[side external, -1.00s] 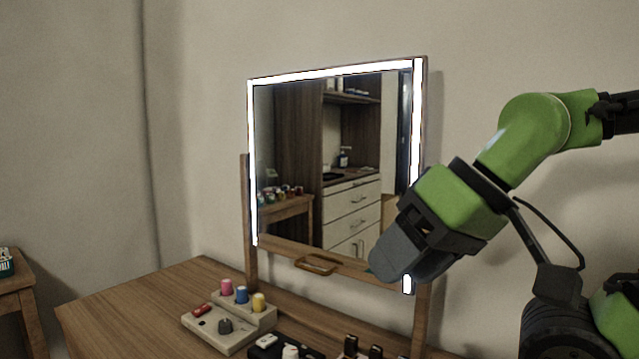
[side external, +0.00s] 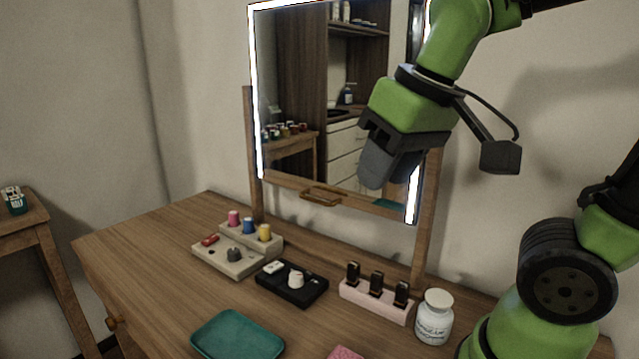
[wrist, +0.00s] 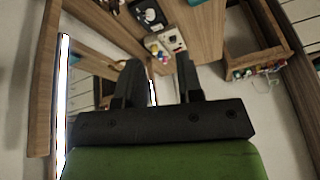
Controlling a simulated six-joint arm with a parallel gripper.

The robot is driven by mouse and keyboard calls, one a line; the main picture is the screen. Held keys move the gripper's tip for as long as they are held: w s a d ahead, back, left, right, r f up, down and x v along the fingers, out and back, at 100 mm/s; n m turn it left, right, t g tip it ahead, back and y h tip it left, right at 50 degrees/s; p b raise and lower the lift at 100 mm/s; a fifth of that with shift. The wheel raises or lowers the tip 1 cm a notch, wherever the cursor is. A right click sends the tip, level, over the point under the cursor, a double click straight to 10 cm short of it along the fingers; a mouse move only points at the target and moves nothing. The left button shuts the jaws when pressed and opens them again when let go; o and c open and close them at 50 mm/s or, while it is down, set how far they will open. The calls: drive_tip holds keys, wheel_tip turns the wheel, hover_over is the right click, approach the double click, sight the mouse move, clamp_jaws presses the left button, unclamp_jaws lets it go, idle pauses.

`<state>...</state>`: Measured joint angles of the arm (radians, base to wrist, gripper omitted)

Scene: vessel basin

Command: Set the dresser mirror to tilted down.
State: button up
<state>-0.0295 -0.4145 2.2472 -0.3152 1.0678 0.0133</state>
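The dresser mirror (side external: 290,85) has a lit white border and hangs between two wooden posts. I cannot tell its exact tilt. A small wooden handle (side external: 321,194) sits on its bottom rail. My gripper (side external: 378,178) is in front of the mirror's lower right part, right of the handle and a little above it, and hides some of the glass. In the wrist view my gripper's two fingers (wrist: 158,66) are apart with nothing held between them. The mirror's lit edge (wrist: 62,100) shows at the left there. No contact with the mirror is visible.
On the wooden dresser top (side external: 150,240) stand a spool block (side external: 235,262), a black tray (side external: 290,290), a pink holder (side external: 375,300) with dark pieces, a white jar (side external: 434,318) and a teal tray (side external: 237,338). The left of the top is clear.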

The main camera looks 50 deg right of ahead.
drive_tip(key=w+d+f+n+g+h, duration=0.1)
drive_tip(key=w+d+f+g+h, duration=0.2)
drive_tip(key=w, duration=0.5)
drive_tip(key=n+g+h, duration=0.2)
drive_tip(key=h, duration=1)
approach(317, 202)
drive_tip(key=shift+h, duration=0.3)
drive_tip(key=x, duration=1)
drive_tip(key=shift+d+f, duration=0.2)
drive_tip(key=shift+f, duration=0.1)
clamp_jaws()
